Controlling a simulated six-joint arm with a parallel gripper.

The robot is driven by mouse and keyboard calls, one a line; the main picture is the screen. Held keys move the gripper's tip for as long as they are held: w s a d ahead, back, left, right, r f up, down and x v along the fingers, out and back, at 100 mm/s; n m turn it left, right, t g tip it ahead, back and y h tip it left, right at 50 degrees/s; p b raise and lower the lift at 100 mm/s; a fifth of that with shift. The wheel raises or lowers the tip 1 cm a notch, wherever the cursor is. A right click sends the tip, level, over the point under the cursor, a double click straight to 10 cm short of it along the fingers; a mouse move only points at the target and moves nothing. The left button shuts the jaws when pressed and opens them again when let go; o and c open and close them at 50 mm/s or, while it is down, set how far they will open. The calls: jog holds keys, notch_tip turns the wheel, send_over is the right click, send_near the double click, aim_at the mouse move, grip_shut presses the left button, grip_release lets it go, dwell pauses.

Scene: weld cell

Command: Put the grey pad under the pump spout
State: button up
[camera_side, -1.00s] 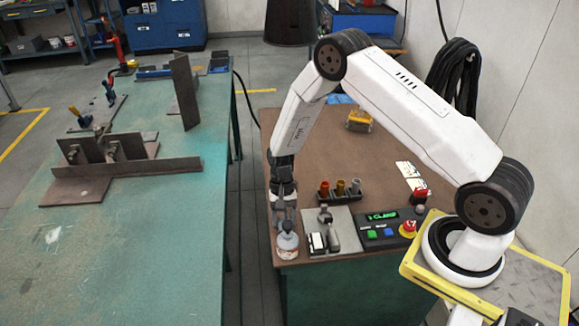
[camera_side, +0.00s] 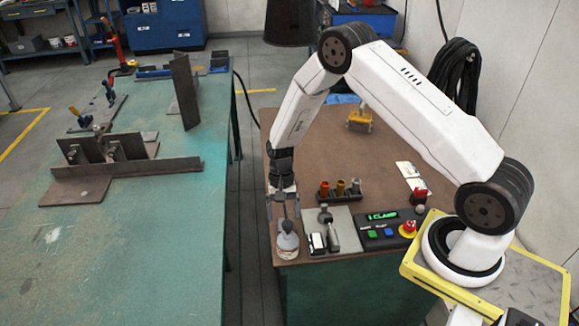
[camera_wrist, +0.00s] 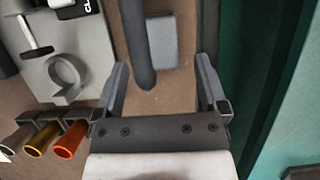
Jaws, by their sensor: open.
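The grey pad (camera_wrist: 163,42) is a small flat rectangular block in the wrist view, lying on the brown bench beyond my fingertips. The pump bottle (camera_side: 287,243), grey on top with a pale label, stands at the bench's front left corner. My gripper (camera_side: 284,212) points down just above and behind it, and also shows in the wrist view (camera_wrist: 161,66). It is open and empty. I cannot make out the pad in the side view.
A grey plate with a clamp (camera_side: 332,232) stands right of the bottle, with a rack of coloured cups (camera_side: 340,190) behind it. A control box (camera_side: 385,230) with a red button is farther right. The bench's left edge is close to my gripper. A yellow object (camera_side: 359,121) sits at the back.

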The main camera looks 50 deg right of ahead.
jog(key=v, duration=1)
dwell(0.4)
jog(key=s+a+r+n+t+h, duration=0.1)
jog(key=s+a+r+n+t, duration=0.1)
jog(key=s, duration=0.5)
jog(key=s+a+r+n+t+h, duration=0.2)
jog(key=s+a+r+n+t, duration=0.1)
jog(key=s+r+n, duration=0.4)
jog(key=shift+s+r+t, duration=0.4)
jog(key=shift+s+r, duration=0.4)
jog(key=shift+r, duration=0.1)
